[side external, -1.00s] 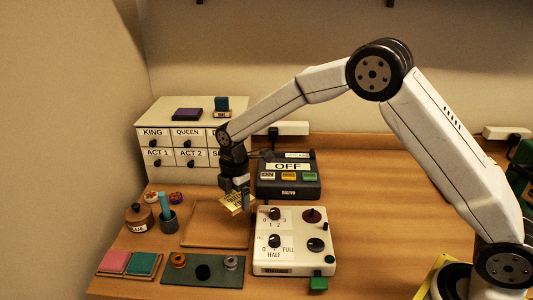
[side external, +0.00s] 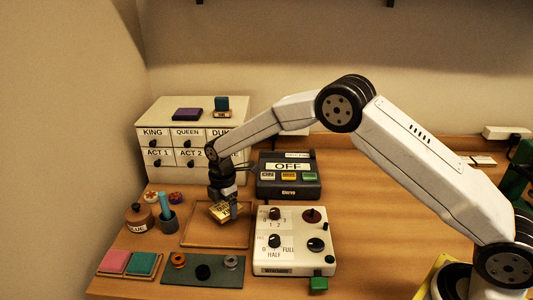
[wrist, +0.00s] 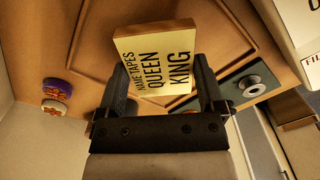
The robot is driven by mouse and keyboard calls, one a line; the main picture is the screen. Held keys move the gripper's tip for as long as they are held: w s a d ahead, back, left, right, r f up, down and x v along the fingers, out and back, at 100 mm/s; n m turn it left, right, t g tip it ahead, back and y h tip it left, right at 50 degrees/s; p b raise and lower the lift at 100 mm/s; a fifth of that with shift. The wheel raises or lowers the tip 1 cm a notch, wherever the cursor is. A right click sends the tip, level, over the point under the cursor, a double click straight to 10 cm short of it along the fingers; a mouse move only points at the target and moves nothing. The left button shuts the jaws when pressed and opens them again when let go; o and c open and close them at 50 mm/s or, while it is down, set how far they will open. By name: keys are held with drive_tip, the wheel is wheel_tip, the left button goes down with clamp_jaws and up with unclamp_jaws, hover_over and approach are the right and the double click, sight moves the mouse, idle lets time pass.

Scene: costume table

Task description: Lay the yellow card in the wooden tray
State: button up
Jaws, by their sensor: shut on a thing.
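The yellow card (side external: 221,212), also in the wrist view (wrist: 152,50), reads "NAME TAPES QUEEN KING". My gripper (side external: 229,210) is shut on it, and in the wrist view the two black fingers (wrist: 162,72) stand on either side of it. The card is tilted in the side view. The wooden tray (side external: 188,243), shallow with a low rim, lies under the card, which appears to be held above it. Whether the card's lower edge touches the tray cannot be told. The tray looks otherwise empty.
The white control box (side external: 288,262) stands close right of the tray, with the black OFF device (side external: 288,190) behind it. A green mat (side external: 230,279) with round pieces lies in front. A glue pot (side external: 138,219) and a cup (side external: 168,221) stand left. Labelled drawers (side external: 180,140) stand behind.

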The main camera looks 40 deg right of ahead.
sight(226, 208)
drive_tip(key=shift+f, duration=1.5)
drive_tip(key=shift+f, duration=0.1)
drive_tip(key=o, duration=1)
drive_tip(key=shift+c, duration=0.2)
wheel_tip(226, 208, up, 12)
drive_tip(key=shift+f, duration=0.2)
drive_tip(key=shift+r, duration=0.3)
